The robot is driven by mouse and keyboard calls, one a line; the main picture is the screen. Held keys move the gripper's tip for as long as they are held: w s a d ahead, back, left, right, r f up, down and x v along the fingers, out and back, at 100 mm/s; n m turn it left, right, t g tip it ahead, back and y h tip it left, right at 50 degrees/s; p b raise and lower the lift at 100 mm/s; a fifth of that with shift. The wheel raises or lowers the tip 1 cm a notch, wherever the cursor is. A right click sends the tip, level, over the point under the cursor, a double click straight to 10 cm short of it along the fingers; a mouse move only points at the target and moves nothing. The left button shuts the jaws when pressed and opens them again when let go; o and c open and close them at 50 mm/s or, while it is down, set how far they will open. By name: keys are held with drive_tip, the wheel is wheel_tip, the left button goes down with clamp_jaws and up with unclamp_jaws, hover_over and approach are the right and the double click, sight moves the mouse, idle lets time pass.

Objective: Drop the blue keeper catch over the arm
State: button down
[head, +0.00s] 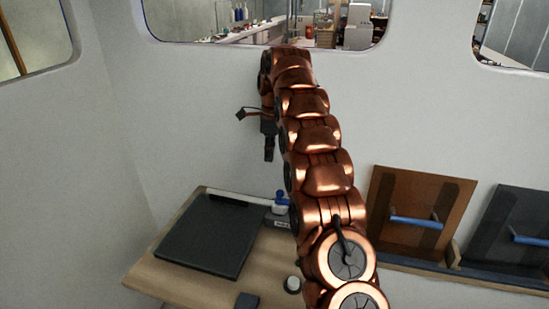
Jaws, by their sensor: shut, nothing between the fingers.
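My gripper (269,156) hangs pointing down from the far end of my copper arm, in front of the white wall. It is shut and empty, and appears above the blue part, apart from it. The blue keeper catch (281,199) is a small piece at the back edge of the wooden bench, close to the left side of my arm. A thin pale arm (238,197) runs along the back of the bench towards it. I cannot tell whether the catch sits over that arm. A grey block (276,222) is just below the catch, partly hidden by my arm.
A dark flat panel (208,236) covers much of the wooden bench (150,276). A small white round item (292,284) and a dark block (247,300) lie near the front. Brown (408,218) and dark (510,232) boards with blue handles lean at right.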

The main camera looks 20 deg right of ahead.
drive_tip(key=w+a+r+p, duration=0.1)
drive_tip(key=p, duration=0.2)
drive_tip(key=w+a+r+p, duration=0.1)
drive_tip(key=r+p, duration=0.1)
drive_tip(key=p, duration=0.1)
drive_tip(key=shift+w+a+r, duration=0.3)
drive_tip(key=shift+w, duration=0.1)
idle(0.3)
